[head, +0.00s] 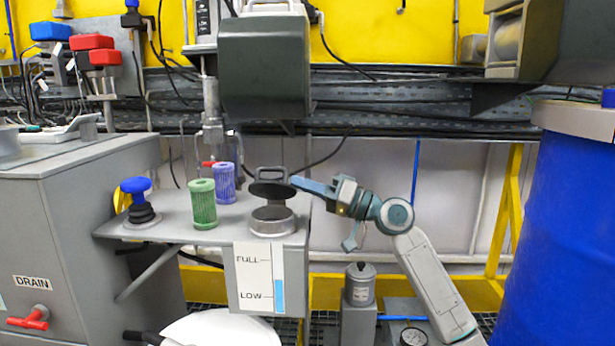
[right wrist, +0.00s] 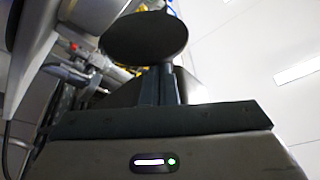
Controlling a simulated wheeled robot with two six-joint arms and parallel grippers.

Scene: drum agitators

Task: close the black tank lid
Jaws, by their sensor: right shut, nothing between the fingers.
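The black tank lid (head: 272,191) is a dark round disc standing open, tilted above the round metal filler neck (head: 272,221) of the grey tank (head: 240,262). A gap shows between lid and neck. My right gripper (head: 296,181) reaches in from the right, its shut fingertips at the lid's right edge; I cannot tell if they touch. In the right wrist view the lid (right wrist: 146,38) is a dark disc just beyond the closed fingers (right wrist: 170,84), which hold nothing. My left gripper is not in view.
A green filter (head: 202,204) and a purple filter (head: 225,183) stand left of the neck. A blue-topped black plunger (head: 138,203) stands farther left. A dark box (head: 264,68) hangs above. A blue drum (head: 560,230) stands at right.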

